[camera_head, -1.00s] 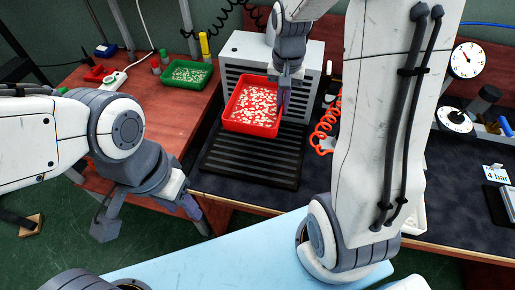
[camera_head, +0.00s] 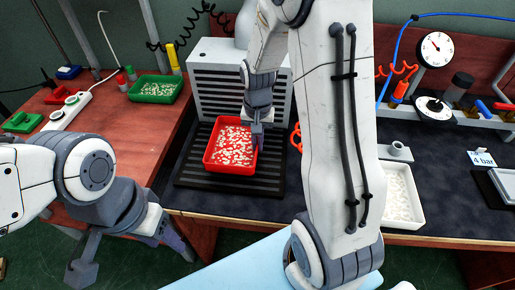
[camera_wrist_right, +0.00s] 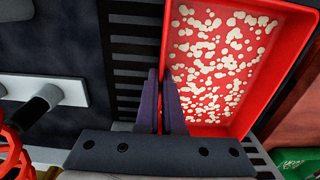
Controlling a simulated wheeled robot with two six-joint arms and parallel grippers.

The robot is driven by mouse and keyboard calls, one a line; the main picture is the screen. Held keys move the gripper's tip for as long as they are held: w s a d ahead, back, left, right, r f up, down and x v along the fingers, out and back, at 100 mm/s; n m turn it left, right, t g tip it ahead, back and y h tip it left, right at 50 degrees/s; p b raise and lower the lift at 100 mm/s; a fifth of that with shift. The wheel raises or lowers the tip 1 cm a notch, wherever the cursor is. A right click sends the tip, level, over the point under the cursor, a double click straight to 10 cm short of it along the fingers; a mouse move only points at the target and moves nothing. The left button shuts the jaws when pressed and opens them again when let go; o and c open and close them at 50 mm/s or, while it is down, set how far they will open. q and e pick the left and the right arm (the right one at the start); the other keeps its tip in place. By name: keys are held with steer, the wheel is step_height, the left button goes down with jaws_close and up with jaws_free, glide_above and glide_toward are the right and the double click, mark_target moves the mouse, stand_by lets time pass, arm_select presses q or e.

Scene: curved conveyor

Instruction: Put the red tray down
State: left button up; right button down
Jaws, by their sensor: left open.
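The red tray (camera_head: 228,171), filled with pale round pieces, is level over the black ribbed mat (camera_head: 192,184) in front of the grey slatted housing. It looks very low over the mat; I cannot tell whether it touches. My right gripper (camera_head: 256,138) is at the tray's right side. In the right wrist view, the fingers (camera_wrist_right: 160,95) are close together with the red tray (camera_wrist_right: 215,130) wall between them. My left gripper (camera_head: 133,254) is open and empty at the lower left, away from the tray, off the front of the tables.
A green tray (camera_head: 156,89) of pale pieces stands on the wooden table at the left. A white tray (camera_head: 398,222) of pale pieces stands right of my right arm. The slatted housing (camera_head: 220,80) stands behind the mat. Gauges line the back right.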

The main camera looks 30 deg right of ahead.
steer(key=shift+f, duration=1.1)
steer(key=shift+f, duration=0.1)
steer(key=c, duration=1)
jaws_free()
steer(key=shift+c, duration=0.2)
